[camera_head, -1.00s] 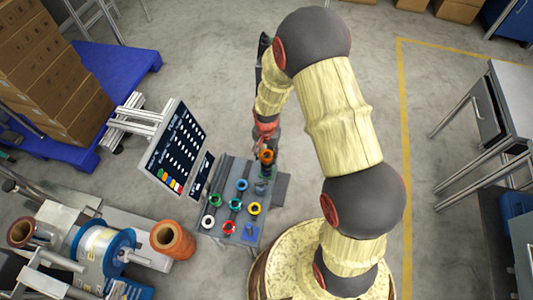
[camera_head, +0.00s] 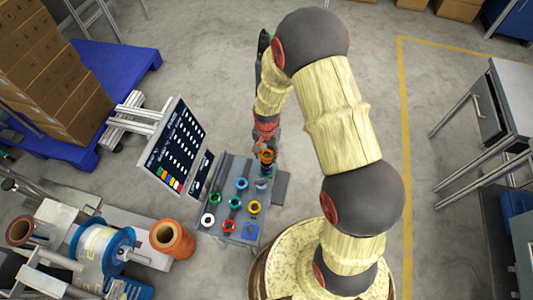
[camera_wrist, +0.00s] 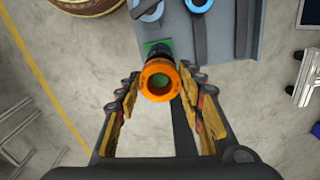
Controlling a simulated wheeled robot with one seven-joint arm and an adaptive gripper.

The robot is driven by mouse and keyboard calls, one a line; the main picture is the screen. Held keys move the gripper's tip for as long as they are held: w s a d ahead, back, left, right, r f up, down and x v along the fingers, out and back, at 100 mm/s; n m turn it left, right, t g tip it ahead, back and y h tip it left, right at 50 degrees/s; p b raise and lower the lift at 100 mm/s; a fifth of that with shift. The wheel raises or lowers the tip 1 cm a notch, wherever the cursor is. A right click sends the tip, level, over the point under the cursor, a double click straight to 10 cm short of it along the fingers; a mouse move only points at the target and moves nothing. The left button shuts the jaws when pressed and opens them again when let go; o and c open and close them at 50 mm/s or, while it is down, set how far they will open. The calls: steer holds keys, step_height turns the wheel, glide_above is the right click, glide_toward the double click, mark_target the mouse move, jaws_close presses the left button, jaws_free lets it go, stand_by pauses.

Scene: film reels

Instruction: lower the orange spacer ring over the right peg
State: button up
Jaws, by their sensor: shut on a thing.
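The orange spacer ring (camera_wrist: 160,80) is in the middle of the wrist view, facing the camera, between the two fingers of my gripper (camera_wrist: 160,92). My gripper is shut on it. A dark upright peg (camera_wrist: 158,55) shows just behind the ring, standing on a green base (camera_wrist: 157,45). Green shows through the ring's hole. In the head view the orange ring (camera_head: 267,156) is at the top of the dark peg (camera_head: 267,170). I cannot tell whether the ring is around the peg's tip or just above it.
A grey table (camera_head: 232,168) carries several other rings: blue (camera_head: 242,184), yellow (camera_head: 255,207), red (camera_head: 228,226), white (camera_head: 208,220) and green (camera_head: 235,202). A tilted screen (camera_head: 176,148) stands at the table's left.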

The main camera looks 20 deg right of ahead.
steer(key=shift+f, duration=0.3)
steer(key=shift+f+b, duration=0.35)
steer(key=shift+b, duration=0.05)
steer(key=shift+f, duration=0.35)
steer(key=o, duration=1.3)
steer(key=shift+c, duration=0.2)
steer(key=shift+r, duration=0.1)
step_height(320, 180, up, 12)
